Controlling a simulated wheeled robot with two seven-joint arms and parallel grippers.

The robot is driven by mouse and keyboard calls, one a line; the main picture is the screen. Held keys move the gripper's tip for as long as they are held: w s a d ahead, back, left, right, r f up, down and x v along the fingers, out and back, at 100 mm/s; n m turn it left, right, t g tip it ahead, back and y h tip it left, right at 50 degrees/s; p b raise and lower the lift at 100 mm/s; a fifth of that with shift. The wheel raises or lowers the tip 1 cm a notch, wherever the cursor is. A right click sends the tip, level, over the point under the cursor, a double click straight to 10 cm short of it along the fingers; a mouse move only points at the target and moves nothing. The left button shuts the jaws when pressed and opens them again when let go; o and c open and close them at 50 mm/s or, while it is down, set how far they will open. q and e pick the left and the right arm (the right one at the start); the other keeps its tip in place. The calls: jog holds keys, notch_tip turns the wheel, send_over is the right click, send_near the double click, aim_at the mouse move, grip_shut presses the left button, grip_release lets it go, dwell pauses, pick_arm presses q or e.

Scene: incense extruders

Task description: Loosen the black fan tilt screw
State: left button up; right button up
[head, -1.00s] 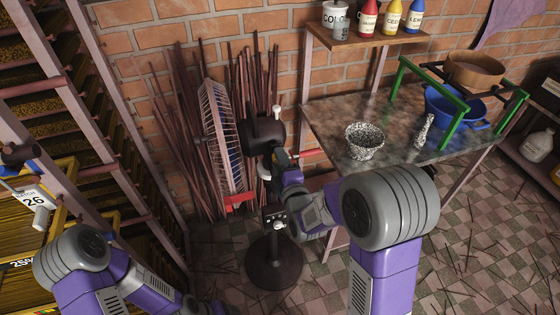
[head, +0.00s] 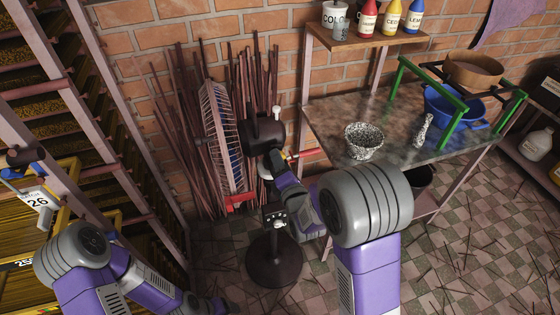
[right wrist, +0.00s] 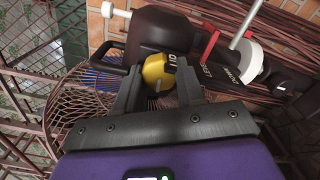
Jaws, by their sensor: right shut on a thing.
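The fan stands left of the table. Its wire cage (head: 222,140) faces left, and its dark motor housing (head: 262,130) sits atop a stand with a round black base (head: 275,262). My right gripper (head: 277,160) is just below the housing, at the tilt joint. In the right wrist view its fingers (right wrist: 160,92) are shut on a yellow knob with black markings (right wrist: 159,70), under the dark housing (right wrist: 158,35). Most of any black screw part is hidden there. My left gripper (head: 221,306) is low at the bottom edge, away from the fan; its fingers are unclear.
A stone-topped table (head: 325,118) holds a speckled pot (head: 364,141) and a blue basin (head: 455,104). Thin sticks (head: 180,135) lean on the brick wall behind the fan. A rack (head: 75,110) stands at left. Sticks litter the tiled floor.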

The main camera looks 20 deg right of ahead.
dwell(0.3)
jog(key=o, duration=1)
jog(key=shift+o, duration=0.2)
